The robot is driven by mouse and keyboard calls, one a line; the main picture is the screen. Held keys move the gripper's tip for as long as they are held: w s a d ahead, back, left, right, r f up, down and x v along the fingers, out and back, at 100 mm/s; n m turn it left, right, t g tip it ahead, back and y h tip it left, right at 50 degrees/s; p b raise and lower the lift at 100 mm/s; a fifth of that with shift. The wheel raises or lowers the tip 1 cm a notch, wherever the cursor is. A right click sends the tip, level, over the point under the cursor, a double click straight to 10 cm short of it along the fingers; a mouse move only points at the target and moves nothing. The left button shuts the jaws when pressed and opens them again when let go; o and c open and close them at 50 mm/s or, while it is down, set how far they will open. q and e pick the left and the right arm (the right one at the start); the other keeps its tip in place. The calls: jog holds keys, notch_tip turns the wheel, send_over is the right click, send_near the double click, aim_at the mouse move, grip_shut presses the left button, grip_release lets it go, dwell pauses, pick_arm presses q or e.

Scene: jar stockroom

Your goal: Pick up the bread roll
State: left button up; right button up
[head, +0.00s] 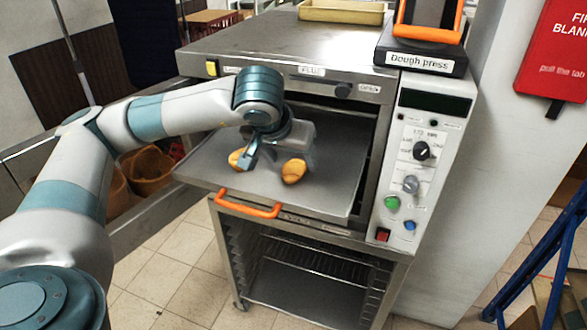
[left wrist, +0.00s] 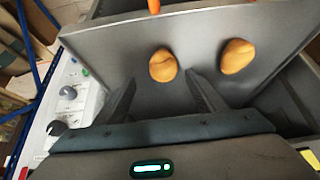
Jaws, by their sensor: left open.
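Two golden-brown bread rolls lie apart on the lowered grey oven door. The left gripper is open and empty, pointing down over the door. In the left wrist view one roll (left wrist: 163,66) lies just beyond and roughly between the fingertips (left wrist: 160,79). The other roll (left wrist: 237,56) lies outside the fingers, to the right. I cannot tell if a finger touches either roll. My right gripper is not in view.
The open oven door (head: 332,196) has an orange handle (head: 247,205) at its front. The oven's control panel (head: 421,165) stands to the right. A dough press (head: 424,55) and a yellow tray (head: 342,11) sit on top. A wire rack (head: 325,262) is below.

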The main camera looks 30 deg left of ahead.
aim_at(292, 166)
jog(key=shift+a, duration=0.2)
pick_arm(q)
jog(key=shift+w+a+f+p, duration=0.1)
jog(key=shift+p, duration=0.2)
jog(key=shift+w+a+f+p, duration=0.3)
jog(key=shift+f+p, duration=0.15)
jog(key=shift+p, duration=0.2)
jog(key=p+x, duration=0.1)
jog(key=x, duration=0.1)
jog(key=shift+a+f+p, duration=0.15)
jog(key=shift+f+p, duration=0.2)
jog(key=shift+p, duration=0.05)
jog(key=shift+w+f, duration=0.3)
jog(key=shift+f, duration=0.15)
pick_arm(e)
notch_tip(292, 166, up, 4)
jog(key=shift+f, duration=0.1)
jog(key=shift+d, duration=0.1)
pick_arm(q)
jog(key=c, duration=1.2)
